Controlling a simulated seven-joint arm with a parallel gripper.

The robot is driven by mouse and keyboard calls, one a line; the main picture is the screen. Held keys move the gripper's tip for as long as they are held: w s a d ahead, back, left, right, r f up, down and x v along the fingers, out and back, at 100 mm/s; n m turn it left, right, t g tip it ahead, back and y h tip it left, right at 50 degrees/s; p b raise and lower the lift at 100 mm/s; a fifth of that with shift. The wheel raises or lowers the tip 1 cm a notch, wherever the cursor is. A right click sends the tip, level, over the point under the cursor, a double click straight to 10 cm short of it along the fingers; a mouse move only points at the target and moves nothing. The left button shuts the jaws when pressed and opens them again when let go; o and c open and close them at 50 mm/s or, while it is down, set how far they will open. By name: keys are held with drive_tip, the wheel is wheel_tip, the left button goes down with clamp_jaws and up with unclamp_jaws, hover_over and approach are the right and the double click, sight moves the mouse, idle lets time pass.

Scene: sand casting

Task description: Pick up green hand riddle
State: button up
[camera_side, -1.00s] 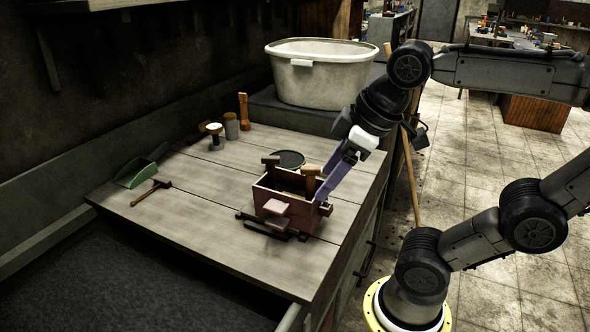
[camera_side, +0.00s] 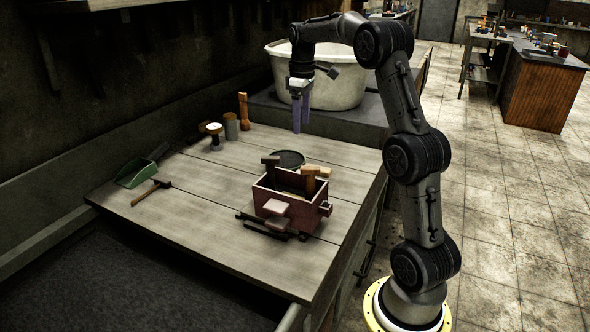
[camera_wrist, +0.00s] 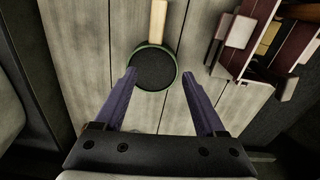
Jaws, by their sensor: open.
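The green hand riddle (camera_wrist: 153,69) is a round dark sieve with a green rim and a pale wooden handle (camera_wrist: 158,20). It lies flat on the wooden bench. In the side view the riddle (camera_side: 289,159) shows as a dark disc behind the red box. My gripper (camera_side: 301,130) points down above the bench, behind the riddle and apart from it. In the wrist view my gripper (camera_wrist: 163,74) has its two purple fingers spread, with the riddle's disc between and just ahead of the tips. Nothing is between the fingers in contact.
A red wooden box (camera_side: 290,201) with tools stands in front of the riddle. A pale tub (camera_side: 345,78) is close behind my gripper. A green scoop (camera_side: 136,174), a hammer (camera_side: 150,192) and small jars are at the left. The bench (camera_side: 215,230) is clear at front.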

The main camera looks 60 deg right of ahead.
drive_tip(key=d+f, duration=0.1)
hover_over(306, 163)
drive_tip(key=a, duration=0.1)
wheel_tip(306, 163, down, 8)
drive_tip(key=shift+s+a+f, duration=0.1)
drive_tip(key=shift+s+f, duration=0.05)
drive_tip(key=shift+f, duration=0.05)
drive_tip(key=shift+s+f, duration=0.1)
drive_tip(key=shift+f, duration=2.6)
drive_tip(key=c, duration=1.1)
clamp_jaws()
drive_tip(key=shift+r, duration=0.15)
